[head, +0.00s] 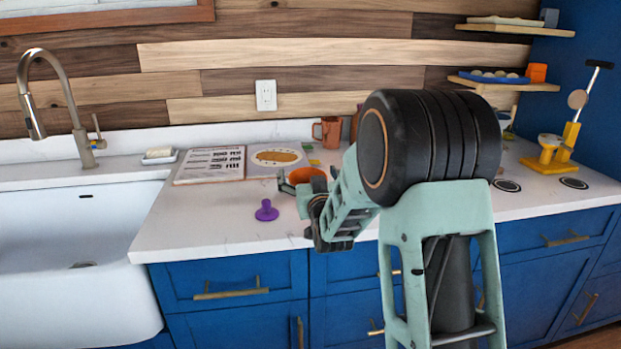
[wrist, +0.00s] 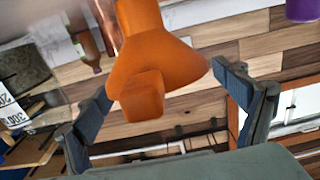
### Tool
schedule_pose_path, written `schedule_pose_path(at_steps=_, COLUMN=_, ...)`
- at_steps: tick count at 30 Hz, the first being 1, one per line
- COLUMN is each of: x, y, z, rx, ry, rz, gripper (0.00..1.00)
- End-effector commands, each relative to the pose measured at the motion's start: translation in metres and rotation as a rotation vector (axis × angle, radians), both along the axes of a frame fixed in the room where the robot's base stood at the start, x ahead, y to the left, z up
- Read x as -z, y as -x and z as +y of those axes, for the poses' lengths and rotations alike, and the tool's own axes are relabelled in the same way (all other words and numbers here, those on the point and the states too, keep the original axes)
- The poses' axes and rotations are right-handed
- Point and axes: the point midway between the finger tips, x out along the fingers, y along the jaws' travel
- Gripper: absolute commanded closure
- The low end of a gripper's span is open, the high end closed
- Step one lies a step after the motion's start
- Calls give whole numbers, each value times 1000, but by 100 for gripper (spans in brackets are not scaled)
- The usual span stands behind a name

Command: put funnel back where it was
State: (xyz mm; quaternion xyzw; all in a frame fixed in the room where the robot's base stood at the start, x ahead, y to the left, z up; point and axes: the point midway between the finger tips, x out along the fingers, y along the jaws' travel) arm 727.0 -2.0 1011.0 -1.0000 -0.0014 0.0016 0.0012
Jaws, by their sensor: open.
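An orange funnel-shaped thing (head: 306,175) is on the white counter, partly hidden behind my gripper in the head view. In the wrist view the orange thing (wrist: 150,65) fills the space between my two fingers, its flared part near both fingertips. My gripper (head: 307,186) is open around it; in the wrist view the open gripper (wrist: 160,85) shows a finger on each side. I cannot tell whether either finger touches it. A small purple piece with a wide base and narrow top (head: 266,211) stands on the counter to the left.
A white sink (head: 75,235) with a tall faucet (head: 62,95) is at the left. A printed board (head: 210,164), a picture card (head: 277,158) and an orange-brown mug (head: 327,131) are behind. A yellow device (head: 560,150) stands at the right. The counter's front left is clear.

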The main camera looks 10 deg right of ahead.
Motion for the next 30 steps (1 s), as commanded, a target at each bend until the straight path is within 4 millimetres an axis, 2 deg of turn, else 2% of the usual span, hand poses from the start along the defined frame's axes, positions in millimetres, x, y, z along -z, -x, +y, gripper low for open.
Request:
schedule_pose_path(at_steps=1, x=6, y=2, z=0, rx=0, ry=1, rz=18, gripper=10)
schedule_pose_path(at_steps=7, x=-7, y=5, z=0, rx=0, ry=1, rz=15, gripper=10)
schedule_pose_path(at_steps=21, x=-9, y=96, z=0, rx=0, ry=1, rz=6, gripper=10)
schedule_pose_path(at_steps=25, x=-9, y=111, z=0, rx=0, ry=1, rz=4, gripper=10)
schedule_pose_path(at_steps=30, x=-10, y=120, z=0, rx=0, ry=1, rz=4, gripper=10)
